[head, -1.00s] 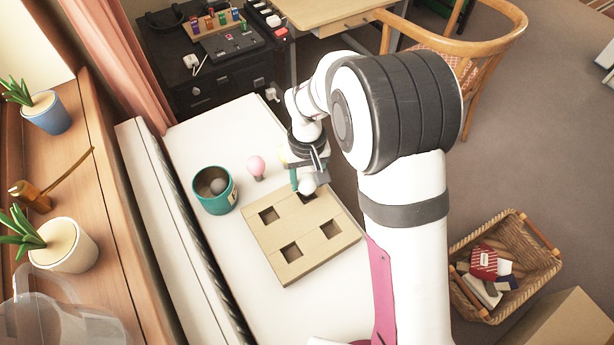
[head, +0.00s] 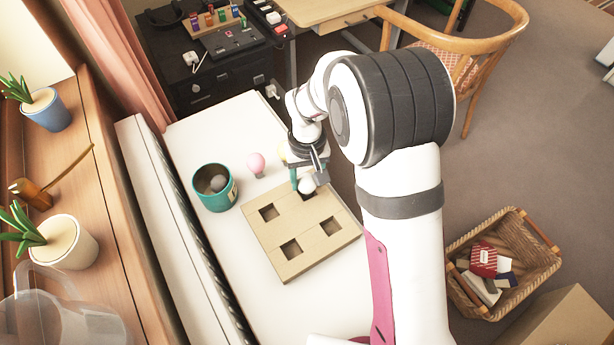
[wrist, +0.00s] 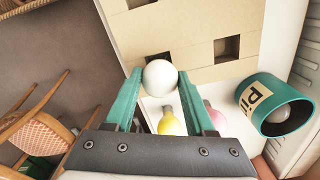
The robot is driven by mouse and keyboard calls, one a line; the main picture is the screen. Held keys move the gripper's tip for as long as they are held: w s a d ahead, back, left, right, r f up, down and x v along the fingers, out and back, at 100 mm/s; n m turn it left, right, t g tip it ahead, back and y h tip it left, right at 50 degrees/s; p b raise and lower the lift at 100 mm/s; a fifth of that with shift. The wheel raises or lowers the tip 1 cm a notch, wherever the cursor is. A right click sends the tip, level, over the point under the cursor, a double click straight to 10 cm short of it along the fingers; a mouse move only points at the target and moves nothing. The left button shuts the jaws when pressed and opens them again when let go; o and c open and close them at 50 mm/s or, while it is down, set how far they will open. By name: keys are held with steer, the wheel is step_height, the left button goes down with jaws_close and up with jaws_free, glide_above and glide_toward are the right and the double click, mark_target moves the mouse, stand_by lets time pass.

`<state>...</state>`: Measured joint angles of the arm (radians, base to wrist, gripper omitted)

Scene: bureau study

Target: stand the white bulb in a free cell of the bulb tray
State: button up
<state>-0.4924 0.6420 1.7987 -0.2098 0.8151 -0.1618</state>
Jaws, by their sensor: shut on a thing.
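My gripper (wrist: 160,98) has green fingers and is shut on the white bulb (wrist: 160,76), whose round globe shows between the fingertips. In the head view the white bulb (head: 306,185) is at the far edge of the wooden bulb tray (head: 284,228), close over its far cell. Part of that dark cell (head: 311,194) shows beside the globe. The bulb's base is hidden, so I cannot tell whether it is inside the cell. The other three cells look empty, among them the left cell (head: 269,212) and the near cell (head: 291,250).
A pink bulb (head: 256,163) and a yellow bulb (wrist: 168,123) stand beyond the tray, close to my gripper. A teal pot (head: 212,201) holding a grey ball-like thing stands left of the tray. The white tabletop is clear in front of the pot.

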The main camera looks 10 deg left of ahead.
steer(key=shift+f, duration=0.35)
steer(key=o, duration=1.2)
step_height(320, 180, up, 7)
steer(key=shift+f, duration=0.2)
steer(key=shift+r, duration=0.15)
